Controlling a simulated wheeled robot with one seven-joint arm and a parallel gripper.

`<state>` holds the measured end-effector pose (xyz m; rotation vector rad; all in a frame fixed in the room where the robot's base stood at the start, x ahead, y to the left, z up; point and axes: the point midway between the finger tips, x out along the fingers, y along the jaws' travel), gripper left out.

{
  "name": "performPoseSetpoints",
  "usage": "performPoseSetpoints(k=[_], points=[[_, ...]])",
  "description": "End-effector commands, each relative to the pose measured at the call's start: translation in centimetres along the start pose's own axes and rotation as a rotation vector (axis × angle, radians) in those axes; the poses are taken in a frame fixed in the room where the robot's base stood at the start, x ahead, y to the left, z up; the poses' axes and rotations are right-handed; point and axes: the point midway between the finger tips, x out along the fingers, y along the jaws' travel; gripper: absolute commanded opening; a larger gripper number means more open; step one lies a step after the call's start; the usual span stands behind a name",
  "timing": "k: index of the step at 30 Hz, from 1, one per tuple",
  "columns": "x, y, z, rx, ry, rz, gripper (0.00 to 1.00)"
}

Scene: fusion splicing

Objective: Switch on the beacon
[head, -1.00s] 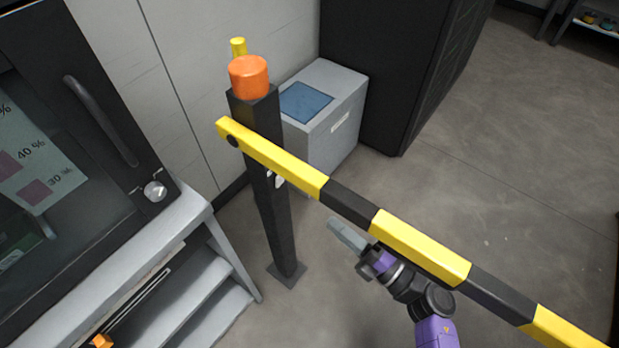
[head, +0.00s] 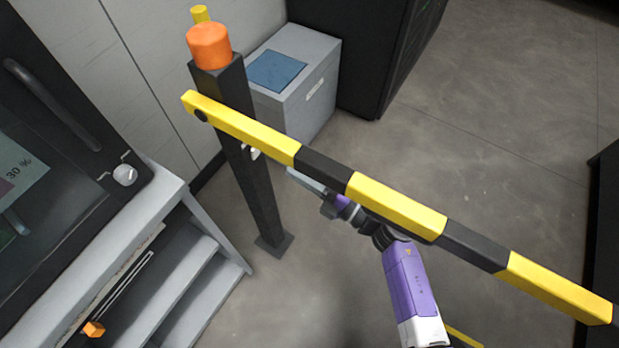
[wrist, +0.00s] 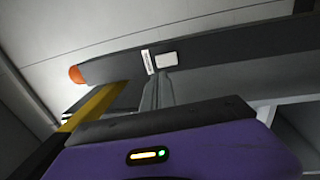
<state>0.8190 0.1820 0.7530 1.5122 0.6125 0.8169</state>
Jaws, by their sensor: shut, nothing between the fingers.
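The beacon (head: 209,46) is an orange cylinder on top of a dark post (head: 248,180); in the wrist view it shows as an orange end (wrist: 76,74) at the left. A white switch plate (head: 252,153) sits on the post's side below the barrier's pivot. It is clearer in the wrist view (wrist: 167,58), beside a small white label (wrist: 149,62). My gripper (head: 294,175) is shut and empty, to the right of the post and under the barrier bar. In the wrist view its fingertips (wrist: 163,74) point at the switch, just below it; I cannot tell whether they touch.
The yellow-and-black barrier bar (head: 395,205) runs from the post across above my arm. A grey box with a blue top (head: 315,95) stands behind the post. Grey steps (head: 190,300) and a dark-doored cabinet (head: 60,120) are at the left. Open floor lies right of the bar.

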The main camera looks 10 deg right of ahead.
Motion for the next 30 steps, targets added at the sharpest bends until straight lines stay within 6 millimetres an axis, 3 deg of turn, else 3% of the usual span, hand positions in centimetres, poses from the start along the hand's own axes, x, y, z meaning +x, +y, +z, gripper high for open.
performPoseSetpoints(k=[6, 12, 18, 30], points=[[4.4, 0.0, -0.1, -0.001, 0.003, 0.000, 0.00], [7.2, 0.0, 0.0, -0.001, 0.001, 0.000, 0.00], [8.4, 0.0, 0.0, -0.001, 0.000, 0.000, 0.00], [8.5, 0.1, 0.0, -0.001, -0.001, -0.003, 0.00]])
